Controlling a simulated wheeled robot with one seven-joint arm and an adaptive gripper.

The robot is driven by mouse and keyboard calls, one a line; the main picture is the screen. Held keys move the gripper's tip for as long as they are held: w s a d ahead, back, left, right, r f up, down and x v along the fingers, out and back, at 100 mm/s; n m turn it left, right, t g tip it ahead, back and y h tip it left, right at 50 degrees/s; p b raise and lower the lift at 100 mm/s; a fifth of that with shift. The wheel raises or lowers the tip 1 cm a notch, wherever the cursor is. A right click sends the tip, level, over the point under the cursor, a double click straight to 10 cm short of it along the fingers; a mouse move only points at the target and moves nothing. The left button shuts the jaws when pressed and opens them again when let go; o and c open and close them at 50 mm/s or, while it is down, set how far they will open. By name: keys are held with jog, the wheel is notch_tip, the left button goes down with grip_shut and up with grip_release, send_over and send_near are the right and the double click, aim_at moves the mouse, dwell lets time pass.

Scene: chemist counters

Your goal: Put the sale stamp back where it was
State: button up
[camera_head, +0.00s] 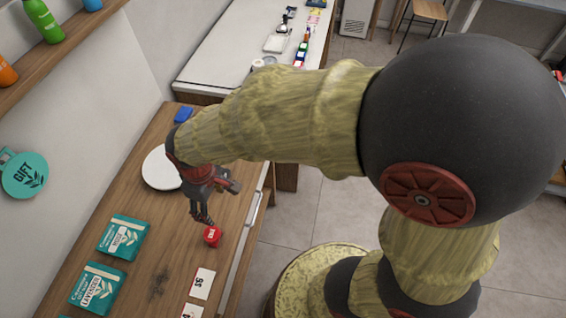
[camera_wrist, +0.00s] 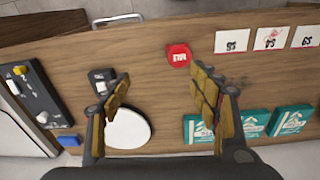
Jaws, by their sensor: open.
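A small red block with white lettering (camera_head: 212,236), too small to read surely but likely the sale stamp, stands on the wooden counter (camera_head: 165,215) near its front edge. It also shows in the wrist view (camera_wrist: 179,55), beyond and between my fingertips. My gripper (camera_head: 214,200) is open and empty above the counter, with fingers wide apart in the wrist view (camera_wrist: 163,90). A small black item (camera_wrist: 102,80) lies by the left finger, partly hidden by it. A dark board with yellow and light pieces (camera_wrist: 40,92) lies at the far left.
A white round plate (camera_head: 160,168) and a blue item (camera_head: 183,115) lie on the counter. Teal boxes (camera_head: 123,237) stand near the wall and price cards (camera_head: 203,283) near the front edge. A shelf with bottles (camera_head: 45,22) is at upper left.

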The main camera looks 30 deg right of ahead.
jog(key=s+d+r+m+t, duration=0.2)
jog(key=s+d+r+m, duration=0.2)
jog(key=d+r, duration=0.5)
jog(key=s+d+r+m+t, duration=0.2)
jog(key=s+d+r+m, duration=0.3)
jog(key=d+r, duration=0.4)
jog(key=shift+d+t, duration=0.25)
jog(key=shift+t, duration=0.15)
jog(key=shift+w, duration=0.1)
notch_tip(320, 180, down, 4)
jog(key=b, duration=0.4)
jog(key=shift+f, duration=0.1)
